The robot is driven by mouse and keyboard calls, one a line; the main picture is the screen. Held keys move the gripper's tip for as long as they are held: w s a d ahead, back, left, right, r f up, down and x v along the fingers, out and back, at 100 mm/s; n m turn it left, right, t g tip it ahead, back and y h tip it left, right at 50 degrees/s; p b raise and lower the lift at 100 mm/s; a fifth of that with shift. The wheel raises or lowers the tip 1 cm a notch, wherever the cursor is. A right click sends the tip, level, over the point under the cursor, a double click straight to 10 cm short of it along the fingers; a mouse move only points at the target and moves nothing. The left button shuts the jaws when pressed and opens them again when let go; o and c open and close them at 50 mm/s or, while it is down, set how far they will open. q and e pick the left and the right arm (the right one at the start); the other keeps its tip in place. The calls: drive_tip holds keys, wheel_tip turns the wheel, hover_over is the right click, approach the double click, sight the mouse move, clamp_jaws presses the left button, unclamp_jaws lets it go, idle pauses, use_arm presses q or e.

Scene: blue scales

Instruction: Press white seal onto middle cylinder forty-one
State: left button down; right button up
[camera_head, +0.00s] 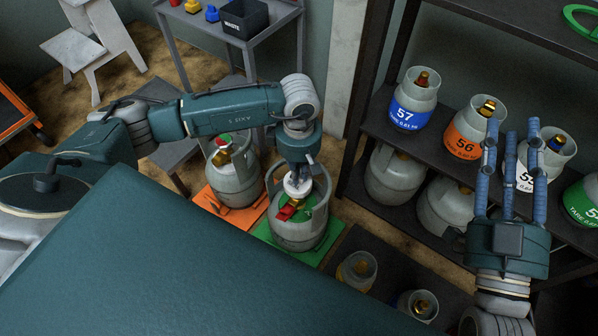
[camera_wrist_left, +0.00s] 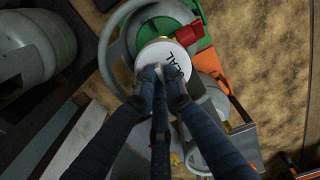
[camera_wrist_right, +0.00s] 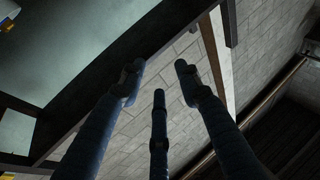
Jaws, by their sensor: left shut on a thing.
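My left gripper (camera_head: 297,172) is shut on the white seal (camera_head: 296,188), a round disc. The lettered face of the seal (camera_wrist_left: 168,62) shows in the left wrist view. The seal is over the collar of a grey cylinder (camera_head: 297,236) on a green scale (camera_head: 259,234); I cannot tell whether it touches the valve. Green and red parts (camera_head: 290,210) show inside the collar. No number shows on this cylinder. My right gripper (camera_head: 512,138) is open and empty, in front of the shelf rack. In the right wrist view its fingers (camera_wrist_right: 160,82) are spread.
A second grey cylinder (camera_head: 238,182) stands on an orange scale (camera_head: 243,215) to the left. Numbered cylinders, such as 57 (camera_head: 411,105) and 56 (camera_head: 466,133), stand on the rack at right. A cart with a black waste bin (camera_head: 244,18) is behind.

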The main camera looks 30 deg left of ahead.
drive_tip(key=shift+r, duration=0.2)
idle(0.6)
drive_tip(key=shift+s+r+t, duration=0.15)
drive_tip(key=shift+r+t, duration=0.1)
drive_tip(key=shift+t, duration=0.05)
drive_tip(key=shift+s+r+y, duration=0.15)
drive_tip(key=shift+r+y, duration=0.25)
idle(0.8)
drive_tip(key=shift+s+r+t, duration=0.15)
drive_tip(key=shift+r+t, duration=0.15)
use_arm(q)
drive_tip(key=shift+f+b, duration=0.15)
drive_tip(key=shift+b, duration=0.15)
use_arm(e)
drive_tip(key=shift+s+r, duration=0.2)
drive_tip(key=shift+r, duration=0.15)
drive_tip(key=shift+s+r+t, duration=0.15)
drive_tip(key=shift+r+t, duration=0.1)
drive_tip(key=shift+t, duration=0.05)
use_arm(q)
drive_tip(key=shift+f, duration=0.1)
use_arm(e)
drive_tip(key=shift+r, duration=0.1)
